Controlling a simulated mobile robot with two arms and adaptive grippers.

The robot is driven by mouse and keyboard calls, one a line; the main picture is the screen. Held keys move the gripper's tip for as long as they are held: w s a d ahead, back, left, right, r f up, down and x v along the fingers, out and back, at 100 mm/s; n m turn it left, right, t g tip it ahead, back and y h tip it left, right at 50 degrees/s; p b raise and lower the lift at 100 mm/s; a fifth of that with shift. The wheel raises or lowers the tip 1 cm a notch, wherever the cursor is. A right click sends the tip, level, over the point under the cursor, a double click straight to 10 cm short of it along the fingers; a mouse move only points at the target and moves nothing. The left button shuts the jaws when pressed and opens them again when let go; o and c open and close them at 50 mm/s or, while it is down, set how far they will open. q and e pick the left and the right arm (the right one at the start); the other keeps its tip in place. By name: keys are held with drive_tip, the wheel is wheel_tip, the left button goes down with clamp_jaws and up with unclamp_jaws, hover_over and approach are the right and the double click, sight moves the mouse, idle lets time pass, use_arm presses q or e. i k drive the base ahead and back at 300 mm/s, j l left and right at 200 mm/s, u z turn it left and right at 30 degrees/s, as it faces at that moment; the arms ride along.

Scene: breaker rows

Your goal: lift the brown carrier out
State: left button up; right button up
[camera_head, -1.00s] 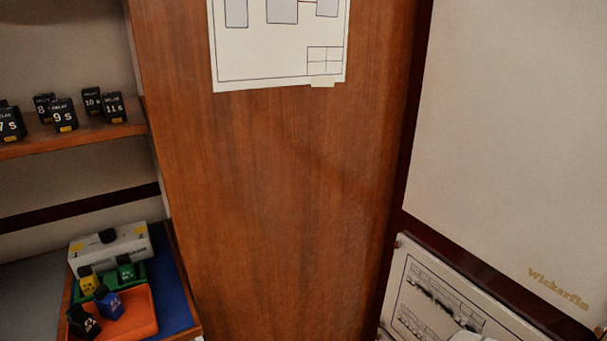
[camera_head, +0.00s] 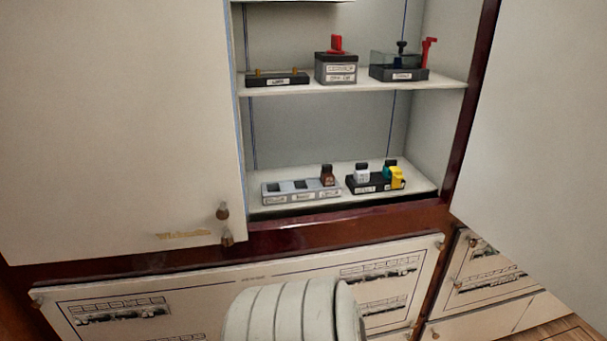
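The brown carrier (camera_head: 327,175) is a small dark brown block standing upright in the right end of a grey holder (camera_head: 300,193) on the cabinet's lower shelf. The other places in that holder look dark and empty. Neither of my grippers shows. A pale rounded ribbed part at the bottom middle looks like one of my own arm links.
A black holder (camera_head: 374,187) beside it carries white, green and yellow carriers (camera_head: 397,177). The upper shelf (camera_head: 350,87) holds a low black base, a box with a red handle and a clear-covered unit. A white door (camera_head: 120,130) stands left; a lower panel (camera_head: 200,295) lies below.

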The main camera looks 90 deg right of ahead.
sight(328, 178)
drive_tip(key=z, duration=2.9)
